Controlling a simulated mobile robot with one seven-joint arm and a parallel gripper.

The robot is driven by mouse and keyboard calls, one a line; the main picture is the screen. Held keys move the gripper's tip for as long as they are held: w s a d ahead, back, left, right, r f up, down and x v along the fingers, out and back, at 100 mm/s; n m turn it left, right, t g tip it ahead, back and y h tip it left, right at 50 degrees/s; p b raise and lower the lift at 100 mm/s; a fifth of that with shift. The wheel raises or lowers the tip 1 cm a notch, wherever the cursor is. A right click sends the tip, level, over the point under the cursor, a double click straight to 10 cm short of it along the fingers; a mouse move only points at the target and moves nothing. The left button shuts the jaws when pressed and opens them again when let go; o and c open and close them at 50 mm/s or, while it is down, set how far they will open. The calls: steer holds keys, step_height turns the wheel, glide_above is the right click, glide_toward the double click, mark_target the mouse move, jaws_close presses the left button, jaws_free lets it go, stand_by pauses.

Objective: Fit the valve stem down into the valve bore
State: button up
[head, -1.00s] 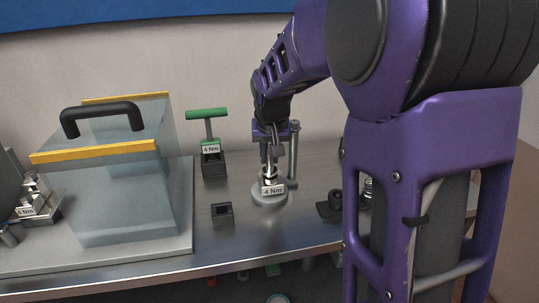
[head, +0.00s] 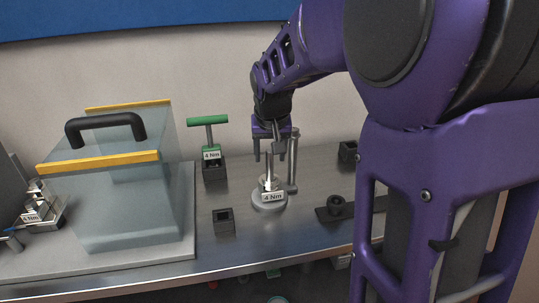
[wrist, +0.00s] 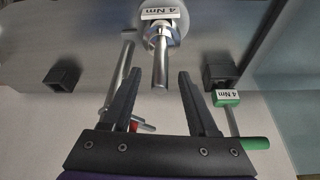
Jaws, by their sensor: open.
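The valve stem (head: 269,166) is a thin metal rod standing upright in the valve body (head: 270,201), a round grey base with a "4 Nm" label. Its lower end is hidden inside the body, so I cannot tell how deep it sits. My gripper (head: 271,154) is open and empty, above the valve with its fingers pointing down. In the wrist view the stem (wrist: 160,63) rises from the valve body toward the space between the two dark fingers (wrist: 160,76), touching neither.
A metal post (head: 293,160) stands just right of the valve. A green T-handle tool (head: 208,121) stands in a black holder behind left. An empty black socket block (head: 223,221) is in front left. A clear box with a black handle (head: 105,127) fills the left side. A black fixture (head: 336,207) lies right.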

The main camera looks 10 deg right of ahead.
steer(key=p+v, duration=0.6)
steer(key=v, duration=0.6)
steer(key=shift+s+r, duration=0.15)
steer(key=shift+r, duration=0.2)
steer(key=shift+a, duration=0.1)
